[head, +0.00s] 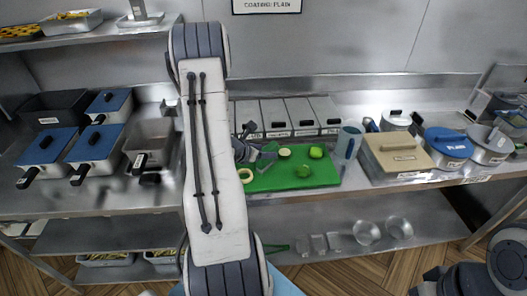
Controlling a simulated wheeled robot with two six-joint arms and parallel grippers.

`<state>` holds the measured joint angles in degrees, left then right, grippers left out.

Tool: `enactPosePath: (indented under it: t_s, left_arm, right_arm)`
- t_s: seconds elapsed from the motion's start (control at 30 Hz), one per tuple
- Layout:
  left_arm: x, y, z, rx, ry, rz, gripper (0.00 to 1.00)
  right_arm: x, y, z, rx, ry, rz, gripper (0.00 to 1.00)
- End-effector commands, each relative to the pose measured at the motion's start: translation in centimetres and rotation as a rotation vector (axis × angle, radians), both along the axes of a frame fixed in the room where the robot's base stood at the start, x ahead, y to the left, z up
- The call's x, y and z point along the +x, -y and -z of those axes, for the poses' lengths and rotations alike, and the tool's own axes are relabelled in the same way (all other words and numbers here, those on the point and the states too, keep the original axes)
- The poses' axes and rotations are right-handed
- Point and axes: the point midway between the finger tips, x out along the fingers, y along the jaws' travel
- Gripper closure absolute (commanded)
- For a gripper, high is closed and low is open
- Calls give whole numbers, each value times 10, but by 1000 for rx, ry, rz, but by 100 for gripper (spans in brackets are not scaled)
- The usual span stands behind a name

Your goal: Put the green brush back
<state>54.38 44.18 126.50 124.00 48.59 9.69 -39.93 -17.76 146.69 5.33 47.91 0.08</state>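I cannot make out a green brush for certain. A thin green piece (278,248) shows low beside my arm at the lower shelf; it is too small to identify. My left arm rises through the middle of the head view and hides part of the counter. My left gripper (266,160) is just right of the arm, over the left end of the green cutting board (310,178). Its grey fingers look apart, with nothing visible between them. My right gripper is out of view; only dark parts of my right arm show at the lower right.
Cut green vegetables (316,152) lie on the board. A jug (348,142), a beige-lidded box (397,152) and a blue-lidded pot (448,142) stand to the right. Blue-lidded pans (48,147) stand at left.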

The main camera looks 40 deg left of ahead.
Motion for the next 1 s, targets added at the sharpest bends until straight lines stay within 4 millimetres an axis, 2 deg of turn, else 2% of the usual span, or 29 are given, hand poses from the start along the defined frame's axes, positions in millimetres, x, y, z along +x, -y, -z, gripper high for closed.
enactPosePath:
  t_s: [0.4, 0.57, 0.8, 1.0]
  left_arm:
    - [-2, 0, -6, 0, 0, -1, 33]
    - [-26, 1, -20, 3, 2, -4, 33]
    - [-69, 4, -52, 3, 2, -5, 33]
    - [-91, 6, -69, 2, 2, -2, 33]
  right_arm:
    - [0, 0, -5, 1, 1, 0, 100]
    - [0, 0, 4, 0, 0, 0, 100]
    - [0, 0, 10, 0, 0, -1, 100]
    - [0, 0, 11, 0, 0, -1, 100]
